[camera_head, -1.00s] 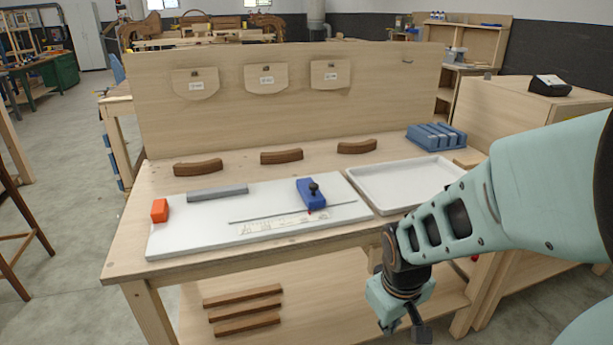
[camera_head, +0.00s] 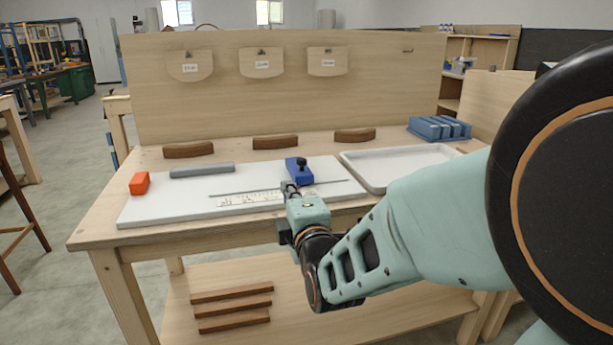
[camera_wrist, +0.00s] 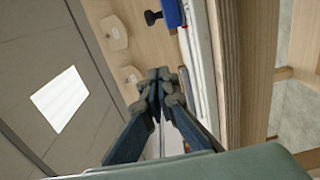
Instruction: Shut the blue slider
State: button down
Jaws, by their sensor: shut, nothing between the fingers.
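The blue slider (camera_head: 299,173) with a black knob (camera_head: 301,163) stands on the white board (camera_head: 150,213), toward its right part, by a thin rail (camera_head: 235,193) and a printed scale (camera_head: 250,199). My gripper (camera_head: 289,188) is shut and empty, just in front of the slider, and overlaps its lower left edge in the head view. In the wrist view the shut fingertips (camera_wrist: 161,78) are apart from the blue slider (camera_wrist: 171,13), which shows at the top edge. My gripper hides part of the rail and scale.
An orange block (camera_head: 139,183) and a grey bar (camera_head: 202,170) are on the board's left part. A white tray (camera_head: 365,183) lies to the right, with a blue slotted block (camera_head: 439,128) behind it. Several brown curved pieces (camera_head: 275,142) line the back before an upright panel (camera_head: 220,105).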

aim_at(304, 164)
jog(key=b+x, duration=0.1)
jog(key=x, duration=0.9)
jog(key=shift+w+a, duration=0.1)
jog(key=shift+w, duration=0.05)
jog(key=d, duration=0.1)
jog(key=w+d, duration=0.1)
jog(key=shift+d+r+b, duration=0.1)
jog(key=shift+d+b, duration=0.25)
jog(key=shift+w+d, duration=0.35)
jog(key=shift+d, duration=0.1)
jog(key=shift+w+d+b, duration=0.2)
jog(key=shift+d+b, duration=0.2)
jog(key=shift+d, duration=0.25)
jog(key=shift+w+d+b, duration=0.2)
jog(key=shift+d+b, duration=0.2)
jog(key=shift+d, duration=0.3)
jog(key=shift+w+d, duration=0.15)
jog(key=shift+d, duration=0.4)
